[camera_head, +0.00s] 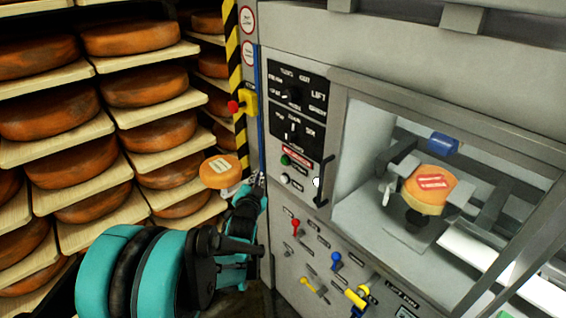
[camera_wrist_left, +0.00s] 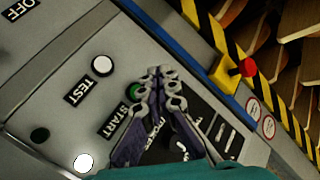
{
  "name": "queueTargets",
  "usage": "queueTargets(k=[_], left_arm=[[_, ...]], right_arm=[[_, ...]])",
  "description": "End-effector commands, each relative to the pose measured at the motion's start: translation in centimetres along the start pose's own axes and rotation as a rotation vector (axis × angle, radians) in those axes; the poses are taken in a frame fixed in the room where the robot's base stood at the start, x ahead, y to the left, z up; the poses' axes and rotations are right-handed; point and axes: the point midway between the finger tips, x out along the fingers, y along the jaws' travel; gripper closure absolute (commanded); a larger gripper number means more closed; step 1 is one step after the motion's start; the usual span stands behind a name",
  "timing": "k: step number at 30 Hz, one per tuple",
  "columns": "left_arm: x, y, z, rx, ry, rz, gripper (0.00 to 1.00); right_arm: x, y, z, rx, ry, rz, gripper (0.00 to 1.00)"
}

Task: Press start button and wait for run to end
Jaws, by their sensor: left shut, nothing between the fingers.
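The green start button (camera_head: 285,160) is on the grey machine's control panel, above a white button (camera_head: 284,178). In the left wrist view the green button (camera_wrist_left: 132,91) shows beside the START label (camera_wrist_left: 117,119), its right edge partly covered by my fingers. My left gripper (camera_head: 260,179) is shut and empty, just left of and below the button in the head view. In the wrist view its closed fingertips (camera_wrist_left: 160,73) overlap the button's side. I cannot tell whether they touch it. My right gripper is in neither view.
A white TEST button (camera_wrist_left: 103,65) and a lit white lamp (camera_wrist_left: 84,162) are near the start button. A red emergency knob (camera_head: 234,106) stands out at the panel's left. A labelled cheese wheel (camera_head: 436,185) is in the machine's chamber. Cheese shelves (camera_head: 150,58) fill the left.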

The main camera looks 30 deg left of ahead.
Motion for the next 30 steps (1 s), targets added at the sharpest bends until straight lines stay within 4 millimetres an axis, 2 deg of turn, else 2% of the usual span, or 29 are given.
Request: queueTargets(k=[15,30], left_arm=[[4.5,3.3,-3.2,0.001,0.001,0.0,1.0],[5.3,3.8,-3.9,0.0,0.001,-0.002,1.0]], right_arm=[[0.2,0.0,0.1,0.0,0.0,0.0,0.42],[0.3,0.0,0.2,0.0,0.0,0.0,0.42]])
